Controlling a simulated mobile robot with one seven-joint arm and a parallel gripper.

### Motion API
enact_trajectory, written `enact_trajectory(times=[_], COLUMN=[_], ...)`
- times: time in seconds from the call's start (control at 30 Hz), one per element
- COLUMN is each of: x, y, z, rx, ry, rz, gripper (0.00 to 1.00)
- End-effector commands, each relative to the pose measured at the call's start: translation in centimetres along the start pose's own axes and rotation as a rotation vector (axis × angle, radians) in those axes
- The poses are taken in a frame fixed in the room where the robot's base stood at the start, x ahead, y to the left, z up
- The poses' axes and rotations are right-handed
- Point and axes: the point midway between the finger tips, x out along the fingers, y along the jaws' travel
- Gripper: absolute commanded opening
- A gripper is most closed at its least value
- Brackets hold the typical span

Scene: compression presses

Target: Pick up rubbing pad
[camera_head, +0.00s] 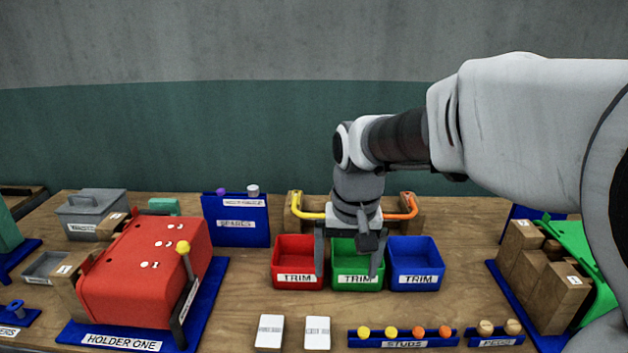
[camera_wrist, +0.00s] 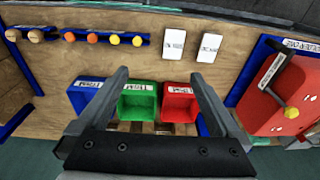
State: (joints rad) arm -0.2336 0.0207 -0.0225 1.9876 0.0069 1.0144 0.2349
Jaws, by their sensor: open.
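No object in view is clearly readable as a rubbing pad. Two white rectangular blocks with small dark print lie flat at the table front, the left one (camera_head: 269,332) and the right one (camera_head: 317,333). They also show in the wrist view, as a left block (camera_wrist: 173,43) and a right block (camera_wrist: 210,47). Their print is too small to read, so I cannot tell whether either is the pad. My gripper (camera_head: 348,272) is open and empty, pointing down over the trim bins. Its spread fingers (camera_wrist: 160,78) frame the green and red bins in the wrist view.
Red (camera_head: 299,248), green (camera_head: 345,283) and blue (camera_head: 415,252) trim bins stand mid-table. A red holder (camera_head: 150,265) is at left, a studs rack (camera_head: 403,344) at front, brown blocks (camera_head: 563,293) at right. Yellow and orange handles (camera_head: 312,214) stand behind the bins.

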Motion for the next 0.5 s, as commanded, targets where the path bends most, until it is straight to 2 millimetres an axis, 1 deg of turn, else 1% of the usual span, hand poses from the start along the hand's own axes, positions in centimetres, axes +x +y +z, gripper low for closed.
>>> enact_trajectory(times=[0.03, 0.1, 0.2, 0.37, 0.47, 0.5], x=[1.5, 3.0, 4.6, 6.1, 7.3, 8.0], y=[-0.9, -1.9, -2.9, -3.8, -3.9, -3.8], z=[-0.8, -1.7, -2.6, -3.2, -3.1, -3.0], rx=[-0.002, 0.000, 0.004, 0.006, 0.008, 0.008], ry=[-0.030, -0.058, -0.089, -0.113, -0.117, -0.120], rz=[0.007, 0.014, 0.024, 0.033, 0.035, 0.035], gripper=[1.00, 1.00, 1.00, 1.00, 1.00, 1.00])
